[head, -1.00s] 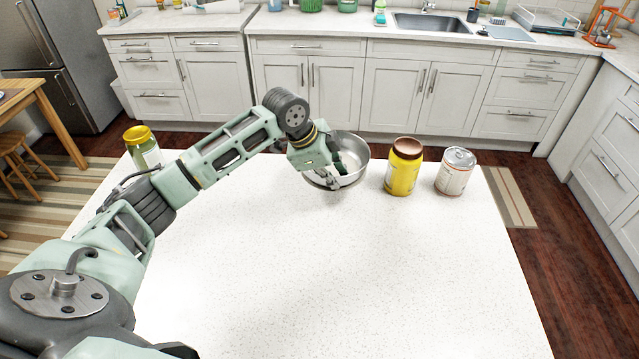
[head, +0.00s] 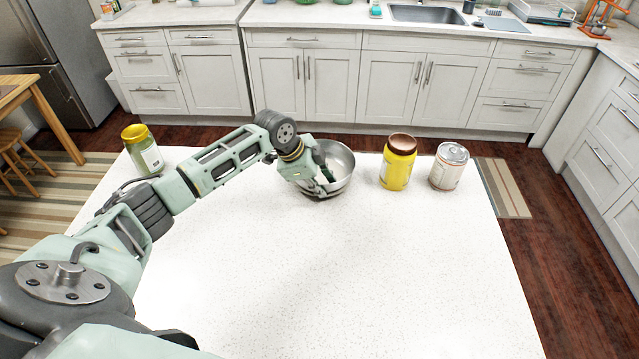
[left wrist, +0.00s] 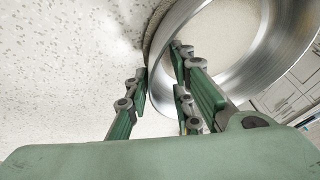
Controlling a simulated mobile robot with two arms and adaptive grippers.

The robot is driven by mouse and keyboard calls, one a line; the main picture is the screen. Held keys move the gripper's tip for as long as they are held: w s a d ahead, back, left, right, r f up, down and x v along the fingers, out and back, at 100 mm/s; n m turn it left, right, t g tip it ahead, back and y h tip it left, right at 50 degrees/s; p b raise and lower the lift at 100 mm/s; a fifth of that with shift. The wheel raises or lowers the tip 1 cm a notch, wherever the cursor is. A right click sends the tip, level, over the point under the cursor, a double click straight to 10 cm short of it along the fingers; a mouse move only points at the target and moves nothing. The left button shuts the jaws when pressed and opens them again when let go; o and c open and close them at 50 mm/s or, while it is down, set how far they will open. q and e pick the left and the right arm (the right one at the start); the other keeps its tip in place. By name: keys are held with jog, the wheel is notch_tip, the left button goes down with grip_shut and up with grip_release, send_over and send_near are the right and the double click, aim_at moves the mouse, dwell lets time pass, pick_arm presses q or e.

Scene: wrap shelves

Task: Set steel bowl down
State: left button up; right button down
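The steel bowl (head: 343,160) is near the far edge of the white counter, between the green jar and the yellow jar. My left gripper (head: 322,178) is at its near left side. The bowl looks tilted. Whether its base touches the counter is hidden. My right gripper is not in view.
On the counter (head: 330,280), a yellow jar with brown lid (head: 397,170) and a white can (head: 448,170) stand right of the bowl. A glass jar with yellow lid (head: 145,155) stands at the far left. The middle and front are clear.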

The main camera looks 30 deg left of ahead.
pick_arm(q)
jog(key=shift+o, duration=0.3)
jog(key=b+v, duration=0.2)
jog(key=v, duration=1)
jog(key=shift+b, duration=0.3)
